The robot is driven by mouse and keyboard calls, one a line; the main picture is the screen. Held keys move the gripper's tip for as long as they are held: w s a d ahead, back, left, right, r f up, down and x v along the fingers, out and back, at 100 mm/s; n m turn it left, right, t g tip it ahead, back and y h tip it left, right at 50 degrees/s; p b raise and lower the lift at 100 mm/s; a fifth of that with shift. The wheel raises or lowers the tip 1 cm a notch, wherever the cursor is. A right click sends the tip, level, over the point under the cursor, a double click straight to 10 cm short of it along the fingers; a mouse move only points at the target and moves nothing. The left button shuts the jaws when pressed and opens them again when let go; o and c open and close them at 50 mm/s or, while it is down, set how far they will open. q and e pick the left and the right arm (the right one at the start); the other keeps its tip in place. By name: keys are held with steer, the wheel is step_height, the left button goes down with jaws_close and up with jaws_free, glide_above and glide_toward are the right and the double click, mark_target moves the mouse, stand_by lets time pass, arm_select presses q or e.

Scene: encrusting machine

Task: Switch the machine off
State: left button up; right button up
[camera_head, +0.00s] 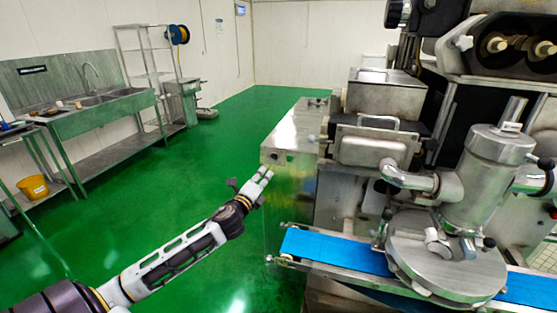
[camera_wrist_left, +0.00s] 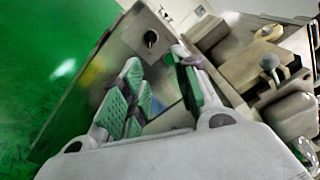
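The machine (camera_head: 337,190) is a steel unit on the right of the head view, with a blue conveyor belt (camera_head: 335,248) and a round steel head. My left gripper (camera_head: 258,184) is in front of the lower left end of its steel cabinet (camera_head: 293,133). In the left wrist view the gripper (camera_wrist_left: 160,85) is open, its green-padded fingers apart with nothing between them. A dark round knob or hole (camera_wrist_left: 151,38) shows on the steel panel beyond the fingertips; I cannot tell which. The gripper looks apart from the panel. My right gripper is out of view.
A steel sink bench (camera_head: 100,110) and a wire shelf (camera_head: 147,62) stand along the left wall. A yellow bucket (camera_head: 33,187) sits on a low shelf at far left. Open green floor (camera_head: 190,165) lies left of the machine.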

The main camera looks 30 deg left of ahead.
arm_select(q)
steer(key=shift+s+a+m+y, duration=0.1)
steer(key=shift+a+m+y, duration=0.25)
steer(key=shift+m, duration=0.6)
steer(key=shift+s+a+m+y, duration=0.1)
steer(key=shift+a+m+y, duration=0.25)
steer(key=shift+m, duration=0.6)
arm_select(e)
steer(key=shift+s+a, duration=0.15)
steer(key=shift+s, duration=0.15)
arm_select(q)
steer(key=shift+w+h, duration=0.1)
steer(key=shift+h, duration=0.2)
steer(key=shift+w+a, duration=0.1)
